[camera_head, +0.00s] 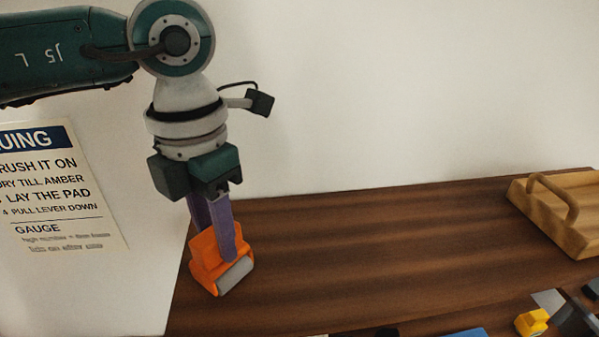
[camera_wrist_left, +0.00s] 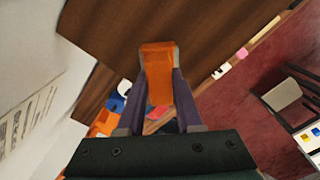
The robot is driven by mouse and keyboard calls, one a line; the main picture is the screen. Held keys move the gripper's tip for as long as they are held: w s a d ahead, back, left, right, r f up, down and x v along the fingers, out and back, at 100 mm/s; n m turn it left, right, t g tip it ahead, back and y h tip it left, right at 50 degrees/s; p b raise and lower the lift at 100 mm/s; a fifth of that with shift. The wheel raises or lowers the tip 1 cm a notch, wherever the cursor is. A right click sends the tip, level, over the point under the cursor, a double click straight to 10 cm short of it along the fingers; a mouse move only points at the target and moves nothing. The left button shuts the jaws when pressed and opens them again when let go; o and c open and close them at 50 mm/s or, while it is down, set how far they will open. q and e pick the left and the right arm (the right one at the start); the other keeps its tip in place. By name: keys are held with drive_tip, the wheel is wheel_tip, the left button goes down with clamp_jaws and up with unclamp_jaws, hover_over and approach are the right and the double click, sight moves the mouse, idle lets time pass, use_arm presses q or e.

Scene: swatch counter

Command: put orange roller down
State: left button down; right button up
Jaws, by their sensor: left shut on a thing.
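The orange roller (camera_head: 208,262) has an orange body and a grey-white cylinder at its lower front. My left gripper (camera_head: 222,248) points down and its two purple fingers are shut on the roller's body. The roller is at the left end of the dark wooden counter (camera_head: 370,245). I cannot tell whether it touches the top. In the left wrist view the orange roller (camera_wrist_left: 158,75) sits between the fingertips of my left gripper (camera_wrist_left: 160,95), with the counter behind it. My right gripper is not in view.
A wooden tray with an arched handle (camera_head: 551,196) stands at the right back. A yellow item (camera_head: 532,322) and a blue item (camera_head: 465,333) lie along the front edge. A printed sign (camera_head: 55,190) is on the left wall. The counter's middle is clear.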

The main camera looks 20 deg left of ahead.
use_arm(q)
drive_tip(key=shift+f+b, duration=0.25)
drive_tip(key=shift+b, duration=0.05)
drive_tip(key=shift+a+f+b, duration=0.1)
drive_tip(key=shift+f+b, duration=0.3)
drive_tip(key=c, duration=0.7)
unclamp_jaws()
drive_tip(key=shift+o, duration=0.6)
drive_tip(key=shift+r, duration=0.15)
drive_tip(key=shift+r+p, duration=0.5)
drive_tip(key=shift+p, duration=0.3)
wheel_tip(320, 180, up, 5)
drive_tip(key=b, duration=0.3)
drive_tip(key=shift+w+f+b, duration=0.1)
drive_tip(key=shift+b, duration=0.3)
wheel_tip(320, 180, up, 7)
drive_tip(key=b, duration=0.2)
